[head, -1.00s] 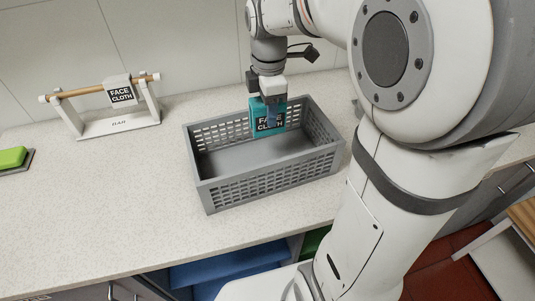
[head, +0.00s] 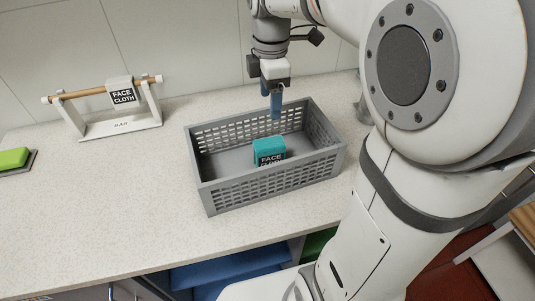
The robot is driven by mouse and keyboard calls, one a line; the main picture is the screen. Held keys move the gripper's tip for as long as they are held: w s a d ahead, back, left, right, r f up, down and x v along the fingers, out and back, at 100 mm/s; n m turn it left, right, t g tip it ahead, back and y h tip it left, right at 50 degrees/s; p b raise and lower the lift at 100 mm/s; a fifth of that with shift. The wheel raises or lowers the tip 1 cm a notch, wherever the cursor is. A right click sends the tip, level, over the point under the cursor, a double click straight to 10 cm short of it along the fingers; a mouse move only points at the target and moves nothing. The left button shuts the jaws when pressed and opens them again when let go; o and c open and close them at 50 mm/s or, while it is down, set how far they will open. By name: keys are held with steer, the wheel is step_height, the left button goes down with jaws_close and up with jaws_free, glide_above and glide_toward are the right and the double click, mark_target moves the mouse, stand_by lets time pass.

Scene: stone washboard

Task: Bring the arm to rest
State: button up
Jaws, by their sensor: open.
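My gripper (head: 275,104) points down above the back right part of the grey basket (head: 266,185). It is open and holds nothing. A teal block labelled FACE CLOTH (head: 269,147) rests inside the basket, below my gripper and apart from it. The basket's front wall hides the lower part of the block's label.
A white stand marked BAR (head: 120,128) stands at the left, with a white FACE CLOTH piece (head: 121,92) on its wooden rod. A green block (head: 13,158) sits on a dark tray at the far left. The counter (head: 95,210) in front is clear.

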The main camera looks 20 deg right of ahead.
step_height(320, 180, up, 4)
steer(key=shift+f, duration=0.15)
stand_by(0.4)
steer(key=s+f+m+t, duration=0.3)
steer(key=s+f+m, duration=0.7)
steer(key=s+m, duration=0.4)
steer(key=m, duration=0.4)
steer(key=shift+d, duration=0.25)
